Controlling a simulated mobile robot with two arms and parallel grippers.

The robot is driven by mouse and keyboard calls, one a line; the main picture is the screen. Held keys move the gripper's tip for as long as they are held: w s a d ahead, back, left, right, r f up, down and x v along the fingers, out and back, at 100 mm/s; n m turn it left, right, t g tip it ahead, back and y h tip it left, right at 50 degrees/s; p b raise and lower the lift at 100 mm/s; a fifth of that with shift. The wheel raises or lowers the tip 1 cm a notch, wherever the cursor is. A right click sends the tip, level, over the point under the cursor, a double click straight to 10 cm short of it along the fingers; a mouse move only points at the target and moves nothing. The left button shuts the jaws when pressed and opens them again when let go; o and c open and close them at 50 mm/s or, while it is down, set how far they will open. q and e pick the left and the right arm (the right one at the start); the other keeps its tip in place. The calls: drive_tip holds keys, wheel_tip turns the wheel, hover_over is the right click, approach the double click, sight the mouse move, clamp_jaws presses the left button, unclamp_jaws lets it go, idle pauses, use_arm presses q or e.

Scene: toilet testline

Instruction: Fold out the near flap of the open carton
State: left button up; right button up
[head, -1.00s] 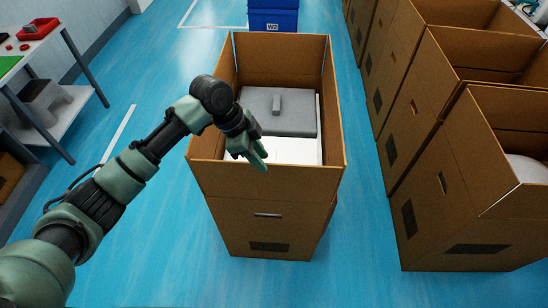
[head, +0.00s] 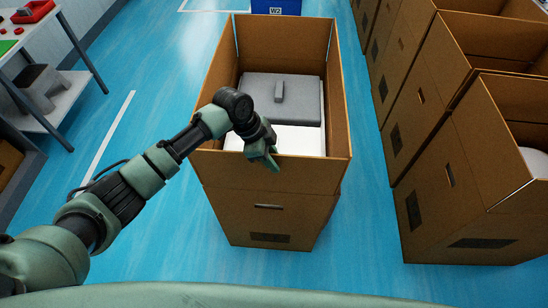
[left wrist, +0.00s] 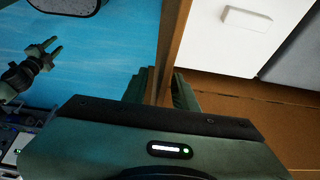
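The open carton (head: 266,220) stands upright on the floor, with a grey lidded part (head: 305,95) and a white part inside. Its near flap (head: 315,172) stands up at the front. My left gripper (head: 268,162) is at the top edge of this flap, near its middle. In the left wrist view, the near flap (left wrist: 172,45) runs between the left gripper's fingers (left wrist: 165,92), one on each side, with hardly any gap. They look shut on it. My right gripper (left wrist: 52,50) shows small in that view, empty, its fingers apart. It is not in the head view.
Several more open cartons (head: 455,200) stand in a row at the right. A blue bin (head: 276,6) is behind the carton. A workbench (head: 45,90) stands at the left. Blue floor (head: 365,180) is clear between the carton and the row.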

use_arm(q)
drive_tip(key=shift+w+d+f, duration=0.1)
drive_tip(key=shift+f, duration=0.3)
clamp_jaws()
idle(1.2)
